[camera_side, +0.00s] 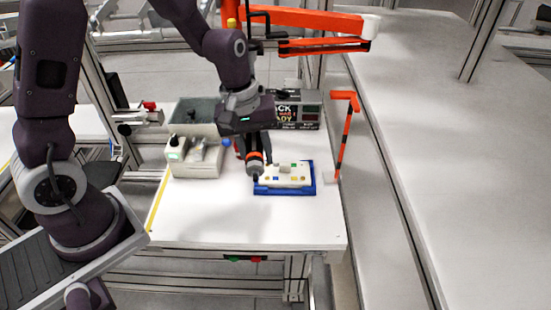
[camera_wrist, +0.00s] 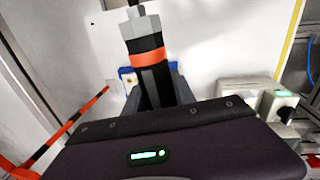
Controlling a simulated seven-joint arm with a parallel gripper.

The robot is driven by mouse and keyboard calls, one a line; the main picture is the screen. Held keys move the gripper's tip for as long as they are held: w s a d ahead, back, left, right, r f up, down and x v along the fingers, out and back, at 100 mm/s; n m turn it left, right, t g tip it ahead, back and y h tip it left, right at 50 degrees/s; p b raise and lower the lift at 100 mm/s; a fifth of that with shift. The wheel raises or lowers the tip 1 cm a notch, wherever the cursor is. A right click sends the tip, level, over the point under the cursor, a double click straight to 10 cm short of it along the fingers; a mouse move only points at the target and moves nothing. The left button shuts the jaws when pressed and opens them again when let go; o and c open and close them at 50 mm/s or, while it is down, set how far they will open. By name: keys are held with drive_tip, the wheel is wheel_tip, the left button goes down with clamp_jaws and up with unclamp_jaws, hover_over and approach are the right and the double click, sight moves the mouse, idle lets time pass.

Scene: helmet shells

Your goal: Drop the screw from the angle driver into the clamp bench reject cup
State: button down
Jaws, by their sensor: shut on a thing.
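My gripper (camera_side: 253,147) is over the middle of the white bench and shut on a dark tool with an orange band, the angle driver (camera_side: 257,165). The driver points down, its lower end close to the left edge of a blue tray (camera_side: 315,178). In the wrist view the driver (camera_wrist: 149,60) stands out between the fingers of my gripper (camera_wrist: 157,92), with a grey head at its far end. I cannot make out a screw on its tip. I cannot pick out the reject cup for certain.
A pale plate (camera_side: 285,175) with small coloured parts lies in the tray. A pale fixture (camera_side: 196,158) with a green light and a grey bin (camera_side: 196,112) stand left. A display box (camera_side: 297,110) is behind. An orange-black post (camera_side: 346,130) stands right. The bench front is clear.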

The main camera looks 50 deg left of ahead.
drive_tip(key=a, duration=0.1)
drive_tip(key=s+a, duration=0.1)
drive_tip(key=a, duration=0.2)
drive_tip(key=shift+s, duration=0.35)
drive_tip(key=shift+f, duration=0.6)
drive_tip(key=shift+f, duration=2)
